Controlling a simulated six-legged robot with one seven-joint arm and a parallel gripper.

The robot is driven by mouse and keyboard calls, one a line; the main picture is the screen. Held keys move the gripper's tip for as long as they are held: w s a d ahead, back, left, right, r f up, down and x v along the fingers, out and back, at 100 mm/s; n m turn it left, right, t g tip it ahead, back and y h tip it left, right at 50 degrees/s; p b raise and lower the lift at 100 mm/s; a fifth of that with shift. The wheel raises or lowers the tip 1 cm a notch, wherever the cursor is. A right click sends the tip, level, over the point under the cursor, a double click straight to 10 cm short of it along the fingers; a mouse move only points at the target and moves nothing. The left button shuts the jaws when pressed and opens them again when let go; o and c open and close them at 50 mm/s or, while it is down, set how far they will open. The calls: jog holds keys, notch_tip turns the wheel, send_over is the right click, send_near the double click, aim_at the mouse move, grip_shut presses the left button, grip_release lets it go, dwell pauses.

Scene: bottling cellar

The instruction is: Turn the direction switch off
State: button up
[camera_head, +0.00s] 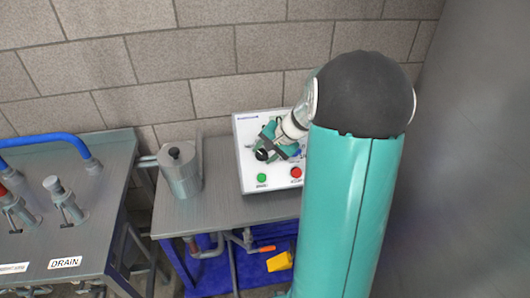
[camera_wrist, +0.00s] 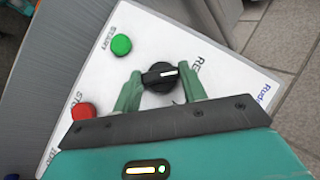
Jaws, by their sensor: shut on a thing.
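The direction switch is a black rotary knob (camera_wrist: 160,77) with a white mark, on a white control panel (camera_wrist: 140,30). In the wrist view my gripper (camera_wrist: 159,82) has its two green fingers on either side of the knob, shut on it. Lettering beside the knob is partly covered. In the head view my gripper (camera_head: 268,148) is at the upper middle of the panel (camera_head: 245,130), and my arm hides the panel's right side. A green button (camera_wrist: 121,44) and a red button (camera_wrist: 84,114) sit on the panel beside the knob.
The panel stands on a grey table (camera_head: 190,215) against a block wall (camera_head: 200,60). A lidded metal pot (camera_head: 180,172) stands on the table at left. A bench (camera_head: 90,220) with a blue hose (camera_head: 45,138) and valves is farther left.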

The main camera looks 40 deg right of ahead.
jog(key=m+t, duration=0.1)
jog(key=m, duration=0.1)
jog(key=m+t+y, duration=0.1)
jog(key=shift+s+d+f+m+t, duration=0.1)
jog(key=shift+s+f+m+t, duration=0.05)
jog(key=shift+m+t, duration=0.25)
jog(key=shift+s+f+m+t, duration=0.1)
jog(key=shift+m+t, duration=1)
jog(key=shift+m, duration=0.5)
jog(key=o, duration=1)
jog(key=v, duration=1.3)
jog(key=shift+s+r, duration=0.25)
jog(key=shift+s, duration=0.15)
